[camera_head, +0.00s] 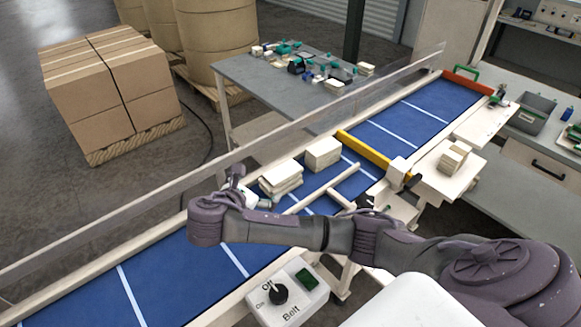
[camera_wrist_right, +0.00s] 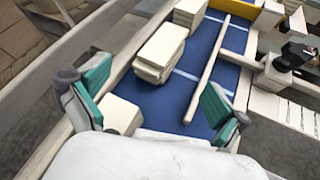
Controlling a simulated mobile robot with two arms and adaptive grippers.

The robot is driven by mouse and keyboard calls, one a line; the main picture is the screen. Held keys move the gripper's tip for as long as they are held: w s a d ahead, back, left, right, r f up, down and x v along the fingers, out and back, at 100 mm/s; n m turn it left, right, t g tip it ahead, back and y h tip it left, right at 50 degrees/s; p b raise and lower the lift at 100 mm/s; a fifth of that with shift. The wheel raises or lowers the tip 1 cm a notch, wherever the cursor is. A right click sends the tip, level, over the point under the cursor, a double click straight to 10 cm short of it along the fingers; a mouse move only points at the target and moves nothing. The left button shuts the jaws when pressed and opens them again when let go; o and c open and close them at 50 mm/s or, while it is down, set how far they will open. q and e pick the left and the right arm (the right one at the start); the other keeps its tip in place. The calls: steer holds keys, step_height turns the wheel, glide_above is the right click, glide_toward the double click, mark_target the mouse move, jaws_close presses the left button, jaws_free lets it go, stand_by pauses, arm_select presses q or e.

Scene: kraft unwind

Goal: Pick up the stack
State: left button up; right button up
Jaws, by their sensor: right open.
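My right gripper (camera_head: 238,186) reaches over the blue belt, close to the left of a stack of cream sheets (camera_head: 281,178). In the right wrist view its teal-padded fingers are spread wide and empty (camera_wrist_right: 155,86). That view shows one cream stack (camera_wrist_right: 161,50) ahead of the fingers and another (camera_wrist_right: 189,12) farther along. A nearer cream block (camera_wrist_right: 121,116) lies beside the left finger, partly hidden by my wrist. The farther stack (camera_head: 323,152) also shows in the head view, before the yellow bar. My left gripper is out of view.
A clear guard (camera_head: 150,208) runs along the belt's far side. A yellow bar (camera_head: 363,150) crosses the belt, and a cream rail (camera_head: 322,188) lies over it. Another stack (camera_head: 454,157) sits on a side shelf. The belt control box (camera_head: 288,293) stands in front.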

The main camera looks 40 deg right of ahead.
mark_target(278, 175)
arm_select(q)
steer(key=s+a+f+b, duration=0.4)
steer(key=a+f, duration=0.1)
arm_select(e)
steer(key=x, duration=0.4)
steer(key=shift+d+f, duration=0.1)
steer(key=shift+f, duration=0.15)
steer(key=shift+w+d+p, duration=0.4)
steer(key=shift+d+p, duration=0.2)
steer(key=shift+d, duration=0.05)
steer(key=shift+x, duration=0.75)
steer(key=shift+d+f+p, duration=0.1)
steer(key=shift+p, duration=0.3)
steer(key=p+x, duration=0.2)
steer(key=x, duration=0.2)
steer(key=shift+f, duration=0.2)
steer(key=shift+w+d+f, duration=0.1)
steer(key=shift+d+f, duration=0.1)
steer(key=shift+a, duration=0.1)
steer(key=c, duration=0.4)
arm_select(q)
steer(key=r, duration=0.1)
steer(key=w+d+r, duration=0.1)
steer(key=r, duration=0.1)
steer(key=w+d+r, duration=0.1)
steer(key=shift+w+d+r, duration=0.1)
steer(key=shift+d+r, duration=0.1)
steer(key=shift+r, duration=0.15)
arm_select(e)
steer(key=c, duration=1.3)
